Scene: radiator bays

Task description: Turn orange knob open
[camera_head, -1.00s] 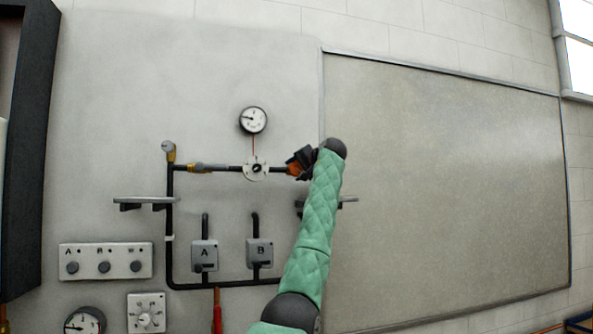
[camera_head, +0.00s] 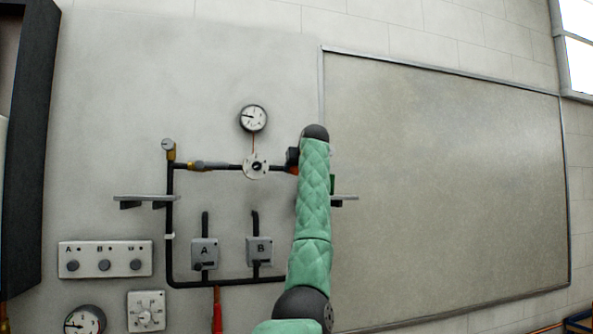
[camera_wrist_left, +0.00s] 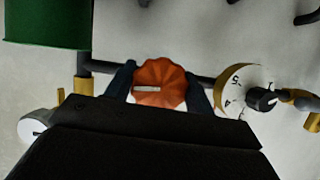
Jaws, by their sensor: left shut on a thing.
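The orange knob (camera_wrist_left: 166,76), fluted with a pale mark on its face, sits on the dark pipe in the left wrist view. My left gripper (camera_wrist_left: 160,90) is shut on it, with one dark finger against each side. In the head view only a sliver of orange (camera_head: 293,171) shows at the pipe, beside my green-sleeved left arm. That arm hides most of the knob and the fingers. My right gripper is in neither view.
A white numbered disc with a black pointer (camera_wrist_left: 245,91) is close beside the knob on the pipe. A green cylinder (camera_wrist_left: 48,22) fills the wrist view's upper left. A round gauge (camera_head: 253,118) hangs above the pipe. Shelves (camera_head: 146,198) and switch boxes A and B (camera_head: 204,254) are lower.

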